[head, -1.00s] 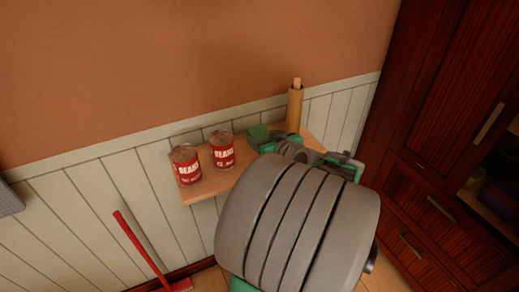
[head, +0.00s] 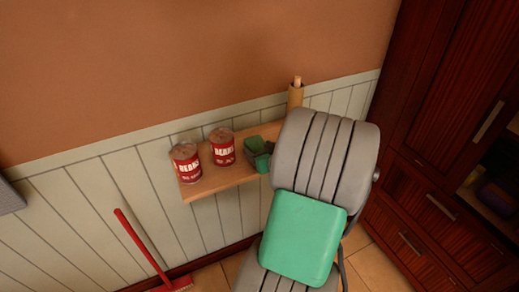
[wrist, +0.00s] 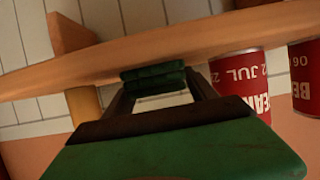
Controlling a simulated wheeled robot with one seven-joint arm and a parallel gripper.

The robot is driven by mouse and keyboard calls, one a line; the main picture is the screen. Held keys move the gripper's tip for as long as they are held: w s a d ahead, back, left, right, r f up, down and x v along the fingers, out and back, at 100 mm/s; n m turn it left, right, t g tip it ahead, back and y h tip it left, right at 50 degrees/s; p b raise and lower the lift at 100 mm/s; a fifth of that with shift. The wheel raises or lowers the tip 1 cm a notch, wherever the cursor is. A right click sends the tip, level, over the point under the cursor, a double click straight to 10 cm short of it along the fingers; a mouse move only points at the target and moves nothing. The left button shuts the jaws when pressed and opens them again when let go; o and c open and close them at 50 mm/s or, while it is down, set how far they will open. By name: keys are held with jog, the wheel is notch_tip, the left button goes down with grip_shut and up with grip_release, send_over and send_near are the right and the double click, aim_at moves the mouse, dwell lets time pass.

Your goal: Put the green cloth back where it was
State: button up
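The green cloth (head: 253,143) is a small folded pad at the right part of the wooden shelf (head: 228,181), right of the cans. My gripper (head: 262,158) is right up against it, partly hidden by my arm. In the wrist view, the folded cloth (wrist: 153,77) fills the space between the fingertips of my gripper (wrist: 156,84). The fingers appear closed on its sides. The cloth overlaps the edge of the shelf (wrist: 230,38); whether it rests on the board cannot be told.
Two red bean cans (head: 186,163) and (head: 222,147) stand on the shelf's left part. A brown roll (head: 295,94) stands at its right end behind my arm. A red broom (head: 140,245) leans below. Dark wooden cabinets (head: 430,150) are on the right.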

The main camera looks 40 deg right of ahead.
jog(key=shift+o, duration=1.3)
jog(key=shift+r, duration=0.15)
jog(key=shift+s+r, duration=0.15)
jog(key=shift+s, duration=0.05)
jog(key=v, duration=1.1)
jog(key=shift+s+a+b, duration=0.15)
jog(key=shift+s+b, duration=0.05)
jog(key=shift+b, duration=0.15)
